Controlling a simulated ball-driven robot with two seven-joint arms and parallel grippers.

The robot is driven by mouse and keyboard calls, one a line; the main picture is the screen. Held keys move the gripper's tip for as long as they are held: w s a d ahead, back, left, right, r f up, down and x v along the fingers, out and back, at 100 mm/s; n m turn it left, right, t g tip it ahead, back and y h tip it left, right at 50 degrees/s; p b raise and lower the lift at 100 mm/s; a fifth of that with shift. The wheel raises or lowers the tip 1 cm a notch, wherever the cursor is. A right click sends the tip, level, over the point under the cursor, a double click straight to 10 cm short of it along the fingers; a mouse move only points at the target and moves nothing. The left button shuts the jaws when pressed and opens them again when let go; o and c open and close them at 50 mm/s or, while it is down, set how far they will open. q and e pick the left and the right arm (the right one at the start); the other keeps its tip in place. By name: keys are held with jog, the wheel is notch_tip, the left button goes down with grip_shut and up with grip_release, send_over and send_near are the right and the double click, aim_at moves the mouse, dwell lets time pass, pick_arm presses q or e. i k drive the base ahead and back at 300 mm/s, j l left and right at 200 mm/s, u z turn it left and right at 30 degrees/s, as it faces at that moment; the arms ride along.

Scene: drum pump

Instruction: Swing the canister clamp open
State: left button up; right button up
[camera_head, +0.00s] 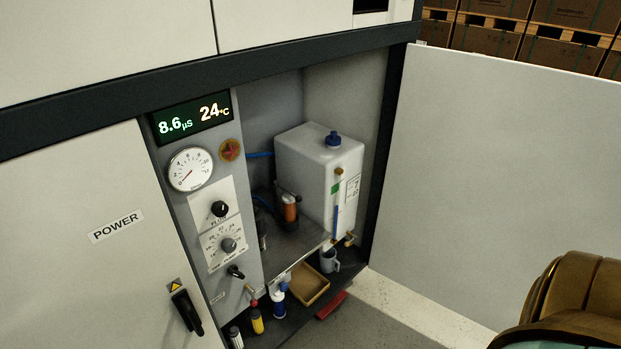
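A white canister (310,165) with a blue cap (333,139) stands upright in the open bay of the machine. In front of its left side is an orange cylinder (289,208) with a dark top and a dark part at its base. A dark upright part (262,228) stands to the left of it. These parts are small and dim, so I cannot tell which one is the canister clamp or whether it is shut. Neither of my grippers is in view; a brown and teal rounded part of mine shows at the lower right.
A control panel with a gauge (190,169) and knobs stands left of the bay. Below are small bottles (256,320), a cardboard tray (308,284) and a grey mug (329,261). A large light panel (480,170) bounds the right.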

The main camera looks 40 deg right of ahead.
aim_at(298, 199)
jog(key=l+z, duration=0.1)
jog(key=l, duration=0.4)
jog(key=i+l, duration=0.1)
jog(key=l, duration=0.35)
jog(key=i+l+z, duration=0.15)
jog(key=l, duration=0.35)
jog(key=l+z, duration=0.1)
jog(key=l, duration=0.35)
